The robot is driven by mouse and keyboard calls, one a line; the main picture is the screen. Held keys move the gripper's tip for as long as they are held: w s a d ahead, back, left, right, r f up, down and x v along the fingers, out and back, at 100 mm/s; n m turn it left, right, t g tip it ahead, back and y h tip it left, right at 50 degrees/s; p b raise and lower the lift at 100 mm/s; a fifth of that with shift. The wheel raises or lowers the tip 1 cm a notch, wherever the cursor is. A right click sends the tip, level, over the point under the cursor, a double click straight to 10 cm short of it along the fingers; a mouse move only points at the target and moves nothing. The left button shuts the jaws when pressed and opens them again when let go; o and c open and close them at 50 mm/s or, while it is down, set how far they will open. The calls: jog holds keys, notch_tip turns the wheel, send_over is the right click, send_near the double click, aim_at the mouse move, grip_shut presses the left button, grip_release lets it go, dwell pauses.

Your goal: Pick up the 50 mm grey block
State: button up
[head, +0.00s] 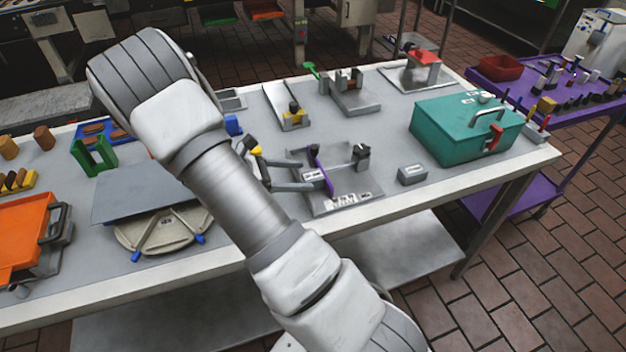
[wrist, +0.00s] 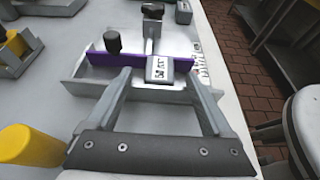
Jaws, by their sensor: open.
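A grey block with a white label (wrist: 160,69) sits in a grey metal fixture (wrist: 85,88), against a purple bar (wrist: 105,59). The label's print is too small to read surely. My gripper (wrist: 158,78) is open, with one finger on each side of this labelled block in the wrist view; I cannot tell whether they touch it. In the head view my gripper (head: 311,175) reaches the fixture from the left, and the labelled block (head: 313,174) shows between the fingers. A second grey block (head: 412,174) lies on the table right of the fixture; it also shows in the wrist view (wrist: 184,13).
A teal toolbox (head: 455,135) stands at the table's right end. A black knob (wrist: 113,42) and a black-topped clamp (wrist: 152,12) rise from the fixture. A yellow cylinder (wrist: 30,147) is left of my gripper. The table's front edge (wrist: 235,110) is close on the right.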

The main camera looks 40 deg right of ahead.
jog(key=shift+x, duration=1.2)
grip_shut()
